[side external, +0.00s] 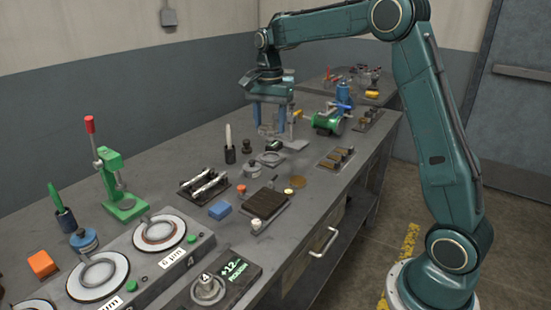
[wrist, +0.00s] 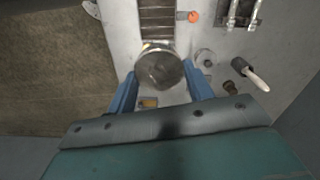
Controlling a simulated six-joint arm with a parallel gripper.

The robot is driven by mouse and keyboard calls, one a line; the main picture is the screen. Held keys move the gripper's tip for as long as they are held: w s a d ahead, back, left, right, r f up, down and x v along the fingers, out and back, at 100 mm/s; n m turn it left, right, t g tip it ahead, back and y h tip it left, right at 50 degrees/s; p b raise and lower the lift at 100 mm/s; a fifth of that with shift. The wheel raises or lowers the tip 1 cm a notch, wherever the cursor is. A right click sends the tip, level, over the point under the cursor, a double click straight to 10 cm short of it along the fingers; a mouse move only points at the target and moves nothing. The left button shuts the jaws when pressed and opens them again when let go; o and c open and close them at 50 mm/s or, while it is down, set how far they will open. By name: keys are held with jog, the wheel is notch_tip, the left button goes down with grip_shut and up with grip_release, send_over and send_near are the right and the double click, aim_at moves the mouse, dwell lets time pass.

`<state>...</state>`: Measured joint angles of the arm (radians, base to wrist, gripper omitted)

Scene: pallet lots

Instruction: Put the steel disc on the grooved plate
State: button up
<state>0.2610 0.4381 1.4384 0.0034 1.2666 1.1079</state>
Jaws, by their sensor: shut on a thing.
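The steel disc (wrist: 160,68) is a round, dull grey metal piece between the blue fingers of my gripper (wrist: 160,77) in the wrist view. My gripper is shut on it. In the side view my gripper (side external: 270,128) points down above the bench, and the disc is hard to make out there. The grooved plate seems to be the dark brown block (side external: 266,203) on the bench, nearer the side camera than my gripper. It also shows in the wrist view (wrist: 157,18), just beyond the disc, with lines across it. The disc is apart from it.
Silver rods on a black rack (side external: 205,184), a blue block (side external: 220,210) and a small lidded pot (side external: 252,170) stand near the plate. A white-handled tool (side external: 228,136) stands upright in a holder. A green machine (side external: 327,122) is right of my gripper.

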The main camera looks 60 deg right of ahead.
aim_at(266, 199)
jog(key=a+f, duration=0.1)
jog(key=f, duration=0.5)
jog(key=a+f, duration=0.1)
jog(key=f, duration=0.6)
jog(key=a+f, duration=0.1)
jog(key=f, duration=0.5)
jog(key=shift+s+a+f, duration=0.2)
jog(key=shift+s+f, duration=0.1)
jog(key=shift+f, duration=0.05)
jog(key=shift+f, duration=0.1)
dwell(0.3)
jog(key=o, duration=1.2)
jog(key=shift+r, duration=6.1)
